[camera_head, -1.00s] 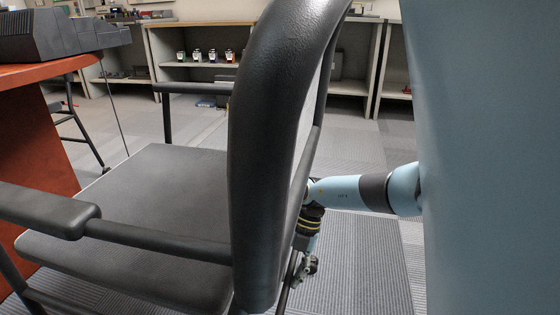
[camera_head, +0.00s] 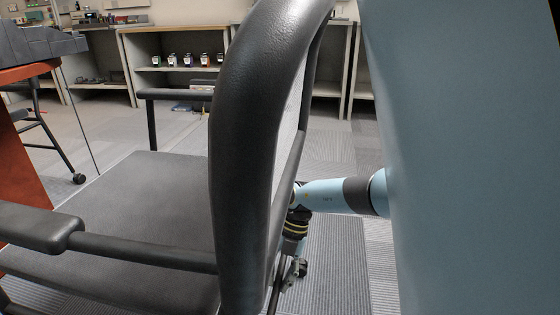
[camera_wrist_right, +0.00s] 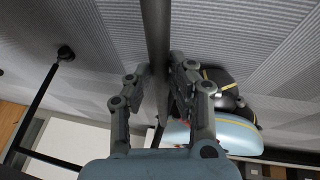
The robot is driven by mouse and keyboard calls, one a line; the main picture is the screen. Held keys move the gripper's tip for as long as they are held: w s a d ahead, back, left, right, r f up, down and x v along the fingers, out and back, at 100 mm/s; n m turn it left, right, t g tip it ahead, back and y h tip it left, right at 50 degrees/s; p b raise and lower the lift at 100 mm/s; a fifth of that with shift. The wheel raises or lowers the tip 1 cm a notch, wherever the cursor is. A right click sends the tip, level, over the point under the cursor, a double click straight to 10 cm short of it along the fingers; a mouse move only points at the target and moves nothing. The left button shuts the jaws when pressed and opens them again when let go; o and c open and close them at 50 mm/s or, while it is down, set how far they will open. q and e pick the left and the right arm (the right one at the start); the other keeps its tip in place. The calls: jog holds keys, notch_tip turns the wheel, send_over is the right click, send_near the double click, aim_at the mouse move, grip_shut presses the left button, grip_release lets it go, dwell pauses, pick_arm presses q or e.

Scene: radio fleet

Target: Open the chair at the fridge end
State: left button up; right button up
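The dark grey chair (camera_head: 140,205) fills the left and middle of the head view, with its curved back frame (camera_head: 240,150) close to me. My right gripper (camera_head: 297,270) is low behind the chair back, partly hidden by the frame. In the right wrist view, a dark bar of the chair (camera_wrist_right: 157,35) runs between the two fingers of my right gripper (camera_wrist_right: 158,72). My left gripper is not in view. No fridge can be made out.
A red-brown desk (camera_head: 30,150) stands at the left, beyond the seat. Shelves (camera_head: 185,85) with several small jars line the back wall. Carpet between the chair and shelves is open.

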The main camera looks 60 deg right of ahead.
jog(key=o, duration=0.4)
jog(key=shift+f, duration=0.1)
jog(key=shift+d+r, duration=0.15)
jog(key=shift+r, duration=0.1)
jog(key=shift+s+d+r, duration=0.2)
jog(key=shift+d+r, duration=0.5)
jog(key=shift+d, duration=1.6)
jog(key=shift+s+d+r, duration=0.25)
jog(key=shift+d+r, duration=0.4)
jog(key=shift+d, duration=1.65)
jog(key=shift+s+d+r, duration=0.2)
jog(key=shift+d+r, duration=0.5)
jog(key=shift+d, duration=1.6)
jog(key=shift+s, duration=0.1)
